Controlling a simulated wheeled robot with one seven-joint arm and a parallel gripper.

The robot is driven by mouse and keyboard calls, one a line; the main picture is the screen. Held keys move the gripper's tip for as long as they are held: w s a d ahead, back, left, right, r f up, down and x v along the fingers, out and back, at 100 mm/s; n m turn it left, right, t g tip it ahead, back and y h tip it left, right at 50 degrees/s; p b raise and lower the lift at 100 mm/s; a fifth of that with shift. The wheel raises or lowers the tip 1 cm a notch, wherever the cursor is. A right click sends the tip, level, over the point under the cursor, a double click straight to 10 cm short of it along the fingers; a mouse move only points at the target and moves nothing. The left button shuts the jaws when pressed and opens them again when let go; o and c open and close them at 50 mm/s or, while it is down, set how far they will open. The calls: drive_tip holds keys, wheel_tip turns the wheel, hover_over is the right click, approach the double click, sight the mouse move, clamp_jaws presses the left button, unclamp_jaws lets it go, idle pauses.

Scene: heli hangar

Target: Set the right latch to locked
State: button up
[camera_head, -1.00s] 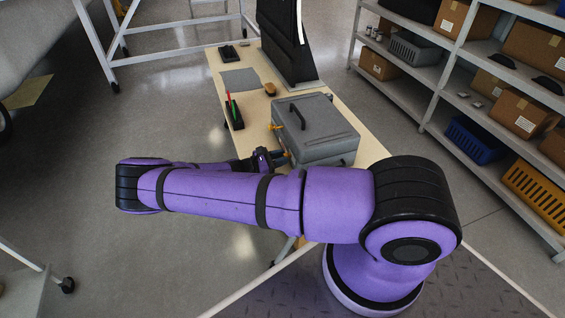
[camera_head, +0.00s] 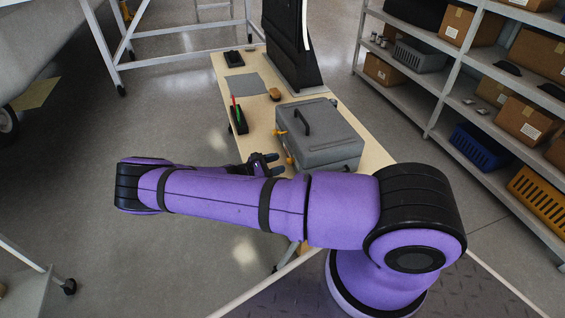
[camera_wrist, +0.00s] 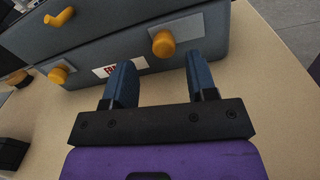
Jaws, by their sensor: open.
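A grey case (camera_head: 322,155) with a black handle stands on the workbench, lid down. In the wrist view, its front (camera_wrist: 100,50) carries two yellow latch knobs on light plates. The right latch (camera_wrist: 163,43) lies ahead of and between my fingers, apart from them, and the left latch (camera_wrist: 58,76) is off to the left. In the head view, the right latch (camera_head: 290,160) is the nearer one. My gripper (camera_wrist: 160,74) is open and empty, with blue fingers low over the bench. My gripper (camera_head: 268,162) is partly hidden by my arm in the head view.
The workbench (camera_head: 258,115) also bears a pen holder (camera_head: 238,120), a grey mat (camera_head: 247,84) and a brown object (camera_head: 275,94). A tall black item (camera_head: 285,45) stands behind the case. Shelves (camera_head: 440,85) with boxes are at right.

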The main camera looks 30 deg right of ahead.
drive_tip(key=v, duration=0.8)
drive_tip(key=shift+r, duration=0.2)
drive_tip(key=s+a+r+m+y, duration=0.1)
drive_tip(key=s+r+m+y, duration=0.3)
drive_tip(key=r, duration=0.8)
drive_tip(key=s+r+m+t+y, duration=0.15)
drive_tip(key=r+y, duration=0.45)
drive_tip(key=r, duration=0.6)
drive_tip(key=s+a+r+m+g+y, duration=0.1)
drive_tip(key=s+r+m+y, duration=0.25)
drive_tip(key=r, duration=0.85)
drive_tip(key=s+r+m+t+y, duration=0.2)
drive_tip(key=s+r+t, duration=0.2)
drive_tip(key=s+r, duration=0.4)
drive_tip(key=s+r+m+t+y, duration=0.2)
drive_tip(key=s+r+t, duration=0.3)
drive_tip(key=s, duration=1)
drive_tip(key=shift+s+a+r+m, duration=0.2)
drive_tip(key=shift+a+r+m, duration=0.1)
drive_tip(key=shift+r, duration=1.55)
